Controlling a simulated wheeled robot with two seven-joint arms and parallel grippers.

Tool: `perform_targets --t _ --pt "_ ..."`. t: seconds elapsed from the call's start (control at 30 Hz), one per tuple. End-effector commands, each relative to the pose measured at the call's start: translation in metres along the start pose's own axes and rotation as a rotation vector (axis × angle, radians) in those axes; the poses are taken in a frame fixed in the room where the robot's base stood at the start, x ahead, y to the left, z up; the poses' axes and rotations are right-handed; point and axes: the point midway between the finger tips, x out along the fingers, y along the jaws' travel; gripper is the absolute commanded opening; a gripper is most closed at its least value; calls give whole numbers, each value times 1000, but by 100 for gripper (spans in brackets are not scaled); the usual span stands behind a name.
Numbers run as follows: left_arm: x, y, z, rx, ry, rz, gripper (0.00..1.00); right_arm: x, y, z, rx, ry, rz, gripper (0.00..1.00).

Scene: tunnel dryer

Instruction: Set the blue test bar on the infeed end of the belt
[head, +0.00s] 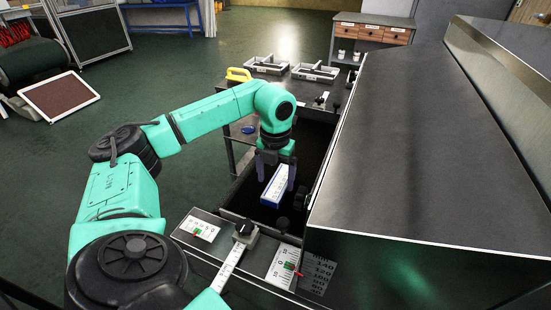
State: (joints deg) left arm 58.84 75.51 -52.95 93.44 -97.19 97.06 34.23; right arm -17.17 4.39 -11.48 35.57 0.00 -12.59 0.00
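The blue test bar (272,193), with a white label along its side, lies lengthwise over the dark belt (246,193) at the near, open end of the dryer. My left gripper (276,183) points down over the bar's far part. Its two purple fingers stand apart, one on each side of the bar. A gap shows between the left finger and the bar; the right finger is close to its edge. The bar looks to rest on the belt, but its underside is hidden. My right gripper is not in view.
The large dark dryer hood (420,150) closes off the right side.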

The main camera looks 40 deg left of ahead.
Motion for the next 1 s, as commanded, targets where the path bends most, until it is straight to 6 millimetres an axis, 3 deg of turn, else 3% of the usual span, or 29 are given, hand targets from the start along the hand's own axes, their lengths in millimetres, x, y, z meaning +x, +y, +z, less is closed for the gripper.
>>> perform_targets --t 0.17,0.5,0.6,1.0 --pt "-14 0 1 0 -3 -2 89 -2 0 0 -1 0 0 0" --pt "-102 -1 1 1 -3 -4 89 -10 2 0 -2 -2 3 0" --pt "-121 0 0 0 -2 -1 89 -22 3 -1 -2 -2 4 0" --pt "-123 0 0 0 0 0 89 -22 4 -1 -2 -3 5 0"
